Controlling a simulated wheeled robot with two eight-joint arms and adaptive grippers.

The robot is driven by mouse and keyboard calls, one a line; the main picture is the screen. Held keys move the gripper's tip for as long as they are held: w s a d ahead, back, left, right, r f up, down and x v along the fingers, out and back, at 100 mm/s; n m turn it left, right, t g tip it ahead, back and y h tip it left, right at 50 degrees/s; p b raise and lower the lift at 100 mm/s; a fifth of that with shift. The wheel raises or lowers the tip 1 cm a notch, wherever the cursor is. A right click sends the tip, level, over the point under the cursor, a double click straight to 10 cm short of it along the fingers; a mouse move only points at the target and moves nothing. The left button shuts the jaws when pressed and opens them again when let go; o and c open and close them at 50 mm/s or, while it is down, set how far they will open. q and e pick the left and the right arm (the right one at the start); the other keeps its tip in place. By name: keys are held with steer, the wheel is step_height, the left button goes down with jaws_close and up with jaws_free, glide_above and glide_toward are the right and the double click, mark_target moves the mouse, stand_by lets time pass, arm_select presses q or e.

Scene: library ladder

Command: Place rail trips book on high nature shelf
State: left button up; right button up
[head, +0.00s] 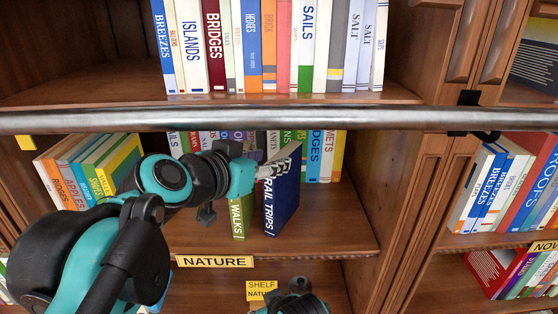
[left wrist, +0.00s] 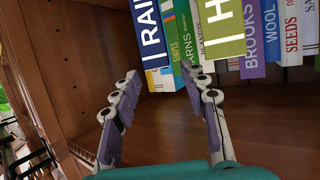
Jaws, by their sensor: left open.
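The dark blue RAIL TRIPS book (head: 283,195) stands upright on the shelf with the NATURE label (head: 214,261), forward of a row of books. The green WALKS book (head: 238,215) stands just left of it. My left gripper (head: 277,167) is at the upper part of the blue book and partly covers it. In the left wrist view my left gripper (left wrist: 161,74) has its fingers spread with nothing between them. The blue spine reading RAI (left wrist: 150,35) lies beyond the fingertips. Contact cannot be told. My right gripper is not clearly in view.
A metal rail (head: 280,119) crosses in front of the shelves. The upper shelf (head: 120,97) holds a row of books including BREEZES and SAILS. Leaning books (head: 88,168) fill the left of the NATURE shelf. A yellow tag (head: 262,290) shows below. Right of the blue book, the shelf front is clear.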

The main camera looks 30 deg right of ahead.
arm_select(q)
steer(key=v, duration=0.5)
steer(key=shift+s+a+b, duration=0.15)
steer(key=shift+a+b, duration=0.05)
steer(key=shift+b, duration=0.15)
steer(key=shift+r, duration=0.1)
steer(key=w+a+f+n+y, duration=0.2)
steer(key=a+f+n+y, duration=0.3)
steer(key=a+f, duration=1.2)
steer(key=s+a+f+n+y, duration=0.3)
steer(key=a+f, duration=0.6)
steer(key=f, duration=0.1)
steer(key=s+a+f+n+y, duration=0.3)
steer(key=s+a+f, duration=0.1)
steer(key=a+f, duration=0.6)
steer(key=shift+a+f+n+y, duration=0.3)
steer(key=shift+f+n+y, duration=0.1)
steer(key=shift+f, duration=0.15)
steer(key=shift+s, duration=0.15)
